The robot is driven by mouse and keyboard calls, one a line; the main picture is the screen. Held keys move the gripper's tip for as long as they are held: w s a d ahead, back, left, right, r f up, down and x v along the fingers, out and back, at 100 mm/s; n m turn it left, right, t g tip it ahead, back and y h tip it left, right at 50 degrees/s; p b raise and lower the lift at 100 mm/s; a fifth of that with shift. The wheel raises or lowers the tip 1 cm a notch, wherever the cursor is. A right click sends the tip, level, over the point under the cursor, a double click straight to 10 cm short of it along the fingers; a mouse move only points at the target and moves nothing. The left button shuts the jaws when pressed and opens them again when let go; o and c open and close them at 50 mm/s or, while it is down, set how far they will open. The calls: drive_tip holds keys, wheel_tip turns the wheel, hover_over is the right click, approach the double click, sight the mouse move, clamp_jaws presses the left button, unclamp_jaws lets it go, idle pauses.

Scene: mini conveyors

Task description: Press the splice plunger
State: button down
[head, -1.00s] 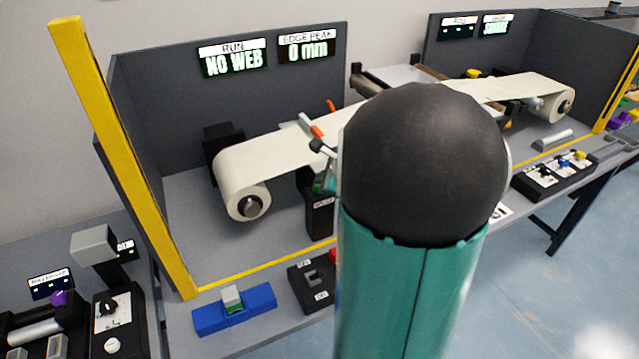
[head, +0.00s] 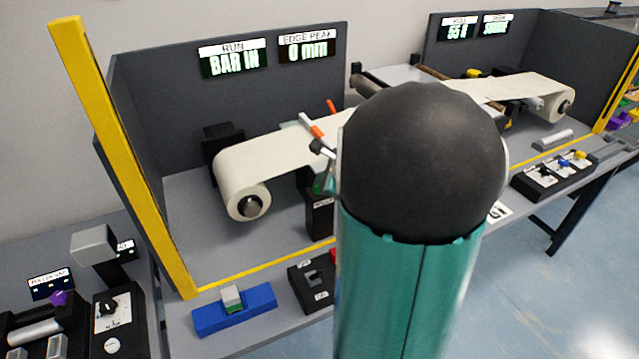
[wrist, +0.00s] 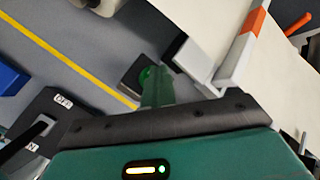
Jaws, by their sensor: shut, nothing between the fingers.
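The splice plunger shows in the wrist view as a green cap (wrist: 146,74) on a dark housing. My gripper (wrist: 159,72) is shut and empty, its green fingers right at the cap; whether they touch it or hover just over it I cannot tell. In the head view the black plunger post (head: 320,217) stands below the web, and my arm hides most of the gripper and the cap. The run display (head: 234,61) reads BAR IN, and the edge peak display (head: 308,46) reads 0 mm.
The cream web roll (head: 238,180) is left of the post. An orange-marked bar (wrist: 240,55) lies close to my fingers. A switch box (head: 313,281) and a blue holder (head: 235,311) stand in front. A yellow post (head: 122,155) bounds the left side.

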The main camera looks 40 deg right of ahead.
drive_tip(key=shift+r, duration=1.05)
drive_tip(key=shift+r, duration=2.5)
drive_tip(key=s+a+r+n+g+y, duration=0.25)
drive_tip(key=a+n, duration=0.95)
drive_tip(key=a, duration=0.7)
drive_tip(key=s+a+n+g+h, duration=0.1)
drive_tip(key=s+a+n, duration=1.1)
drive_tip(key=n, duration=0.4)
drive_tip(key=shift+s+h, duration=0.35)
drive_tip(key=shift+s, duration=0.15)
